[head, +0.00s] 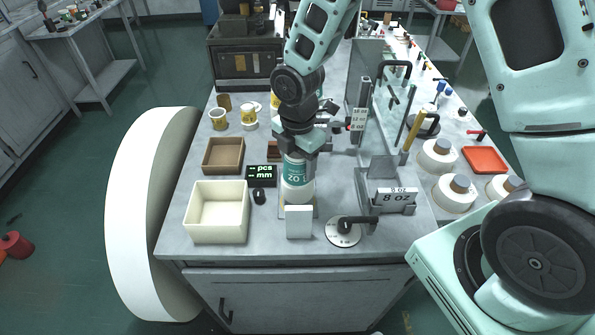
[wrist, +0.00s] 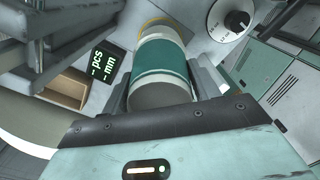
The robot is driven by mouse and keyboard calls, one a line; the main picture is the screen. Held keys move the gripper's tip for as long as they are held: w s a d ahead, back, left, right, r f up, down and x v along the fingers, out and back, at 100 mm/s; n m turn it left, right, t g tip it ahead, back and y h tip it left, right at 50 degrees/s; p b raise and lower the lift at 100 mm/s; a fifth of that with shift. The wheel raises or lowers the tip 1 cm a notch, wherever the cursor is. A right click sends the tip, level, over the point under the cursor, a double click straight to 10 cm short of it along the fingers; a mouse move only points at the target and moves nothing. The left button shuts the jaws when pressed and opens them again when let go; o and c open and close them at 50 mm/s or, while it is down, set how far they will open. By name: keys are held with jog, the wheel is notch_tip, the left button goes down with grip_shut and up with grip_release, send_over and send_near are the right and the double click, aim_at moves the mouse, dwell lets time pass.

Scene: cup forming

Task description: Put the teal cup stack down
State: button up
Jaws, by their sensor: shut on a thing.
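The teal cup stack (head: 295,172) is a white cylinder with a teal band and lettering, upright in the head view. My gripper (head: 299,150) is shut on its upper part from above. In the wrist view the teal cup stack (wrist: 163,62) lies between the two fingers of my gripper (wrist: 163,88), its grey near end towards me. A yellowish ring shows at its far end. The lower end is close to a beige base behind a white block (head: 299,222); I cannot tell whether it touches.
A cream bin (head: 190,226), brown tray (head: 223,168) and black display (head: 261,176) stand to the left. A dial with a black knob (head: 343,230) and an "8 OZ" sign (head: 396,196) stand to the right, with a clear panel behind. Bare table shows along the front edge.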

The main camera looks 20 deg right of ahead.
aim_at(296, 189)
jog(key=shift+f+p, duration=0.5)
jog(key=shift+f, duration=1.4)
jog(key=shift+f, duration=0.15)
jog(key=o, duration=1.2)
